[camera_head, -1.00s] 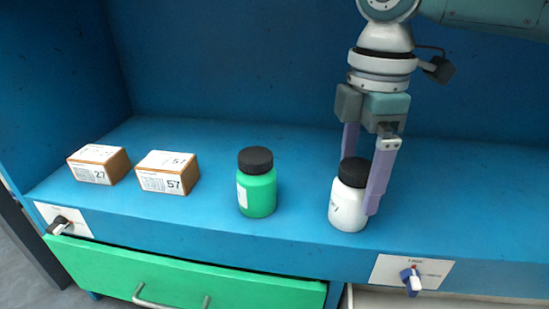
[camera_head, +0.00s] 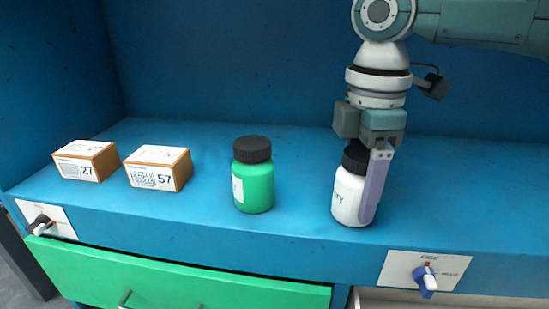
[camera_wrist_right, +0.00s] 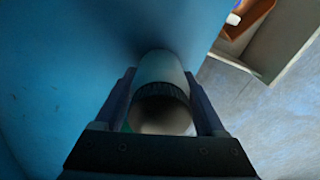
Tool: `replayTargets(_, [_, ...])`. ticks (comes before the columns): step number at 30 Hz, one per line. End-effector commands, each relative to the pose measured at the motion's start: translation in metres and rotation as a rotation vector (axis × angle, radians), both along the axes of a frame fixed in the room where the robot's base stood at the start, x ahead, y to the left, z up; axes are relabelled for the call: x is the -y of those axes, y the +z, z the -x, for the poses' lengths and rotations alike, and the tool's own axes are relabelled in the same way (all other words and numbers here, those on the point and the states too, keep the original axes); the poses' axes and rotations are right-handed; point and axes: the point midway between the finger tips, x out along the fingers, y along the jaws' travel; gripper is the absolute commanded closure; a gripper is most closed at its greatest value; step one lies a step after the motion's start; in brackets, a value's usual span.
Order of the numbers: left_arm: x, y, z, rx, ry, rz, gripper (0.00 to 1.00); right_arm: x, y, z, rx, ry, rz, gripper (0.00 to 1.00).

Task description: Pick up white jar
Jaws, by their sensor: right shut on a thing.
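The white jar (camera_head: 347,200) with a black lid is upright on the blue shelf (camera_head: 300,215), right of centre in the head view. My right gripper (camera_head: 362,205) points down over it, with its purple fingers along the jar's sides, shut on it. One finger covers the jar's right side and the palm is close above the lid. In the right wrist view the jar (camera_wrist_right: 160,70) sits between the two fingers (camera_wrist_right: 160,95). I cannot tell any gap under the jar. My left gripper is out of view.
A green jar (camera_head: 254,186) with a black lid stands left of the white jar. Two small boxes, marked 57 (camera_head: 158,170) and 27 (camera_head: 86,161), lie farther left. A green drawer (camera_head: 180,284) and a switch (camera_head: 427,278) are at the shelf's front. The shelf's right side is clear.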

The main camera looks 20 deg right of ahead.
Motion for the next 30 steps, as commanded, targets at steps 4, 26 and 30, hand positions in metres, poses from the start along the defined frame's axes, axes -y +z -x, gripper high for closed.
replayTargets(4, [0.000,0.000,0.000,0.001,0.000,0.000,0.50,0.000,0.000,0.000,-0.001,0.000,0.000,0.53])
replayTargets(26, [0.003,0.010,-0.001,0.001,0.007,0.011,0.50,0.000,0.010,0.000,0.000,0.000,-0.001,0.94])
replayTargets(30, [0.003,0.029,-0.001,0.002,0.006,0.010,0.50,0.000,0.033,0.000,0.001,0.000,-0.001,0.94])
